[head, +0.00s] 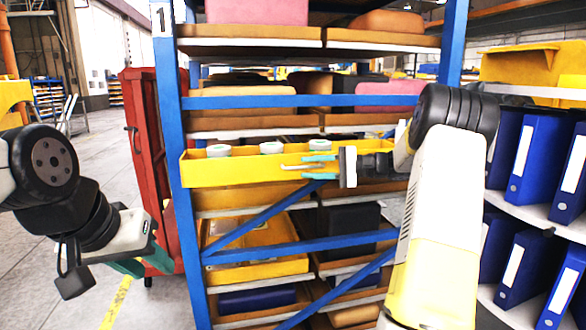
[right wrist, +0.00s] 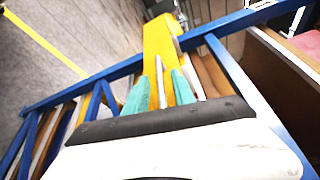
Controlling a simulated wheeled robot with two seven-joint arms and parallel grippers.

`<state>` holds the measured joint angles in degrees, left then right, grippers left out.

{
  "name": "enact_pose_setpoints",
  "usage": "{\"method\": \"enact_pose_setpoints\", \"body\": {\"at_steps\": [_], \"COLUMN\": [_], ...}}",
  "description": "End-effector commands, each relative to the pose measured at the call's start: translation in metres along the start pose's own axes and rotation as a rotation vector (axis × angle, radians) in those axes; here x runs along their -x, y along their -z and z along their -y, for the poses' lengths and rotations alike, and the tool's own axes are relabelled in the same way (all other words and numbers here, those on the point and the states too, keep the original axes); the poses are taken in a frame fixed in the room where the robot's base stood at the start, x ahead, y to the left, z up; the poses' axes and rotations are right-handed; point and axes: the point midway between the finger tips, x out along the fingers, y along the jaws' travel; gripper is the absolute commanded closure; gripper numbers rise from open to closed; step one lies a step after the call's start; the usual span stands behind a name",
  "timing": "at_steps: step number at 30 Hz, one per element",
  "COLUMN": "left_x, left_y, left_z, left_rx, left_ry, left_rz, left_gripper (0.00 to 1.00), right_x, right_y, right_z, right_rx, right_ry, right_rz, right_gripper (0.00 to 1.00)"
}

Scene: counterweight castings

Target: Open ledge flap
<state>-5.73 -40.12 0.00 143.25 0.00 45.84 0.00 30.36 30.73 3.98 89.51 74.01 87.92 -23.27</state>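The ledge flap appears to be the long yellow panel (head: 232,172) across the front of the blue rack, in the head view; it also shows in the right wrist view (right wrist: 158,40). Several pale jars with green lids (head: 270,147) show above its top edge. My right gripper (head: 318,166) is in front of the panel, its teal fingers apart. Thin pale rods (head: 297,167) lie by and between the fingers; I cannot tell whether they touch. My left gripper (head: 146,265) is low at the left, away from the panel, its fingertips partly hidden.
The blue rack post (head: 172,190) stands left of the panel, with a red cabinet (head: 146,150) beside it. Diagonal blue braces (head: 262,218) cross below. Blue binders (head: 535,160) fill shelves at the right. Open floor (head: 105,190) lies at the left.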

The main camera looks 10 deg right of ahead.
Motion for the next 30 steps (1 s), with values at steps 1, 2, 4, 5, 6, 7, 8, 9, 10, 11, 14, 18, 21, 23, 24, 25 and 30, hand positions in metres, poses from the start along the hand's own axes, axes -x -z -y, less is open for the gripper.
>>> {"method": "enact_pose_setpoints", "body": {"at_steps": [1, 2, 4, 5, 6, 7, 8, 9, 10, 11, 14, 18, 21, 23, 24, 25, 30], "left_x": [0.000, 0.000, 0.000, 0.000, 0.000, 0.000, 0.000, 0.000, 0.000, 0.000, 0.000, 0.000, 0.000, 0.000, 0.000, 0.000, 0.000], "left_y": [0.000, 0.000, 0.000, 0.000, 0.000, 0.000, 0.000, 0.000, 0.000, 0.000, 0.000, 0.000, 0.000, 0.000, 0.000, 0.000, 0.000], "left_z": [0.000, 0.000, 0.000, 0.000, 0.000, 0.000, 0.000, 0.000, 0.000, 0.000, 0.000, 0.000, 0.000, 0.000, 0.000, 0.000, 0.000], "left_rx": [0.000, 0.000, 0.000, 0.000, 0.000, 0.000, 0.000, 0.000, 0.000, 0.000, 0.000, 0.000, 0.000, 0.000, 0.000, 0.000, 0.000], "left_ry": [0.000, 0.000, 0.000, 0.000, 0.000, 0.000, 0.000, 0.000, 0.000, 0.000, 0.000, 0.000, 0.000, 0.000, 0.000, 0.000, 0.000], "left_rz": [0.000, 0.000, 0.000, 0.000, 0.000, 0.000, 0.000, 0.000, 0.000, 0.000, 0.000, 0.000, 0.000, 0.000, 0.000, 0.000, 0.000], "left_gripper": [0.64, 0.64, 0.64, 0.64, 0.64, 0.64, 0.64, 0.64, 0.64, 0.64, 0.64, 0.64, 0.64, 0.64, 0.64, 0.64, 0.64], "right_x": [-0.007, -0.010, -0.015, -0.016, -0.018, -0.019, -0.019, -0.019, -0.019, -0.019, -0.019, -0.019, -0.019, -0.019, -0.019, -0.019, -0.019], "right_y": [-0.001, -0.001, 0.000, 0.000, 0.000, 0.000, 0.000, 0.000, 0.000, 0.000, 0.000, 0.000, 0.000, 0.000, 0.000, 0.000, 0.000], "right_z": [0.000, 0.000, 0.000, 0.000, 0.000, 0.000, 0.000, 0.000, 0.000, 0.000, 0.000, 0.000, 0.000, 0.000, 0.000, 0.000, 0.000], "right_rx": [0.000, 0.001, 0.001, 0.001, 0.001, 0.001, 0.001, 0.001, 0.001, 0.001, 0.001, 0.001, 0.001, 0.001, 0.001, 0.001, 0.001], "right_ry": [0.000, 0.000, 0.000, 0.000, 0.000, 0.000, 0.000, -0.001, -0.001, -0.001, -0.001, -0.001, -0.001, -0.001, -0.001, -0.001, -0.001], "right_rz": [0.002, 0.002, 0.001, 0.000, 0.000, 0.000, -0.001, -0.001, -0.001, 0.000, 0.000, 0.000, 0.000, 0.000, 0.000, 0.000, 0.000], "right_gripper": [0.69, 0.69, 0.69, 0.69, 0.69, 0.69, 0.69, 0.69, 0.69, 0.69, 0.69, 0.97, 1.00, 1.00, 1.00, 1.00, 1.00]}}
